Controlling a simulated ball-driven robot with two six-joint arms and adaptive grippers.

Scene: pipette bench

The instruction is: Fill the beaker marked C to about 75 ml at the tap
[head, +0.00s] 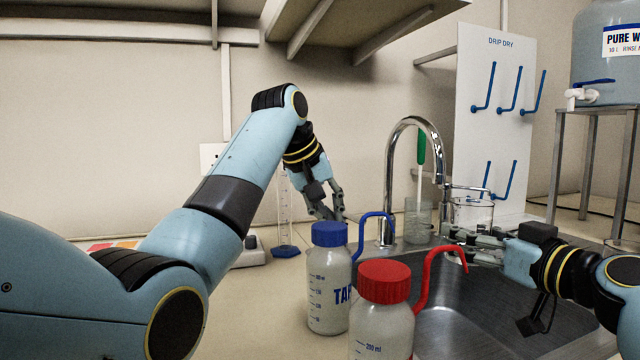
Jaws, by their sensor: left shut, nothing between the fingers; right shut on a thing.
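A clear glass beaker (471,208) is at the tap, just right of the spout's mouth, above the sink. My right gripper (456,236) is shut on it low down, reaching in from the right. I cannot read a letter on the beaker or see a water level in it. The chrome tap (388,170) arches up behind the sink, and no stream of water shows. My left gripper (338,212) is shut and empty, left of the tap's base and behind the blue-capped bottle.
A blue-capped wash bottle (328,290) and a red-capped one (382,325) stand in front, left of the steel sink (470,325). A glass jar with a green-handled brush (419,222) stands behind. A drip-dry board (490,130) and water carboy (605,60) are at right.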

